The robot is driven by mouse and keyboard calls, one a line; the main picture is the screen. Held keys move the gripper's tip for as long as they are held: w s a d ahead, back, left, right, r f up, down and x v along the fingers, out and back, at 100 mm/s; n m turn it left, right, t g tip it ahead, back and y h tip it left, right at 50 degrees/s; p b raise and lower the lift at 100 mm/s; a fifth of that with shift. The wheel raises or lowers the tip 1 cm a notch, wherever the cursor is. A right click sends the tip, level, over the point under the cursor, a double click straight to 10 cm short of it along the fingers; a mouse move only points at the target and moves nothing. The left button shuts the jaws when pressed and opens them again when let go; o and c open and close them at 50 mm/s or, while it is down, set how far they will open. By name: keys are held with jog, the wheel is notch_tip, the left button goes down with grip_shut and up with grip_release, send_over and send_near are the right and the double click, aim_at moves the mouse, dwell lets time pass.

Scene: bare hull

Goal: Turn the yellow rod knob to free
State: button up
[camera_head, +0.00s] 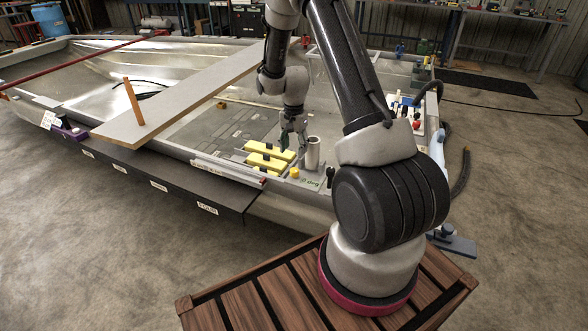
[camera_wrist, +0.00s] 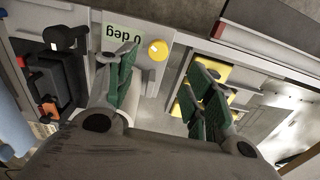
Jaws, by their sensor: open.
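A small round yellow knob (camera_head: 294,172) sits on the hull's near edge, next to a pale green label (camera_head: 312,182). My gripper (camera_head: 293,143) hangs just above and behind the knob in the head view. In the wrist view my gripper (camera_wrist: 165,82) is open, with green-padded fingers spread wide and nothing between them. The knob shows in the gap between the fingers, beyond their tips, and appears untouched. Whether the knob has a rod is too small to tell.
Yellow blocks (camera_head: 268,157) lie left of the knob, partly behind a finger in the wrist view. A metal cylinder (camera_head: 312,152) stands close behind the knob. A black upright part (camera_head: 331,176) stands to its right. A plank (camera_head: 185,95) crosses the hull at left.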

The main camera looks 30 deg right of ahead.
aim_at(295, 169)
jog(key=f, duration=1)
jog(key=shift+d, duration=0.2)
